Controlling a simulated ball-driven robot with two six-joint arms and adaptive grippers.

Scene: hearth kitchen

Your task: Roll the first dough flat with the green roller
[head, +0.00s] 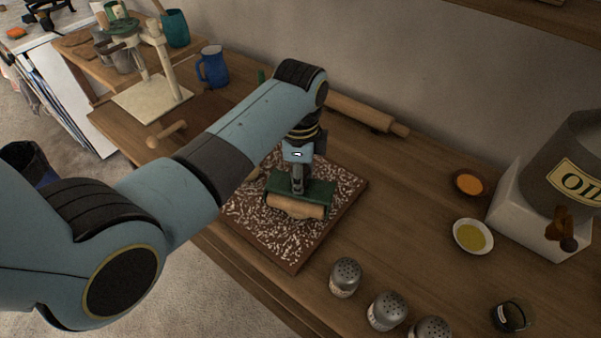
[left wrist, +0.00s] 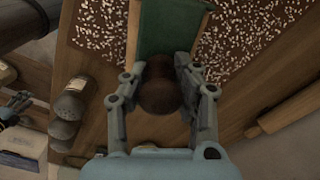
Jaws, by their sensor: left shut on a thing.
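My left gripper (head: 297,190) is shut on the green roller (head: 312,187), low over the flour-strewn board (head: 336,217). The green roller has a green body with a tan rounded part (head: 296,207) below it; I cannot tell whether this is all roller or partly dough. In the left wrist view the fingers (left wrist: 160,88) close on the roller's round brown handle (left wrist: 162,95), with its green body (left wrist: 170,28) beyond. A dough under the roller cannot be made out. A grey jaw-like shape at the left wrist view's left edge may be my right gripper (left wrist: 14,108).
A rolling pin (head: 365,112) lies behind the board. Several shakers (head: 345,278) stand at the front right. Two small bowls (head: 473,236) and an oil container (head: 565,165) are at the right. A wooden peg (head: 166,134) and blue mug (head: 213,67) are at the left.

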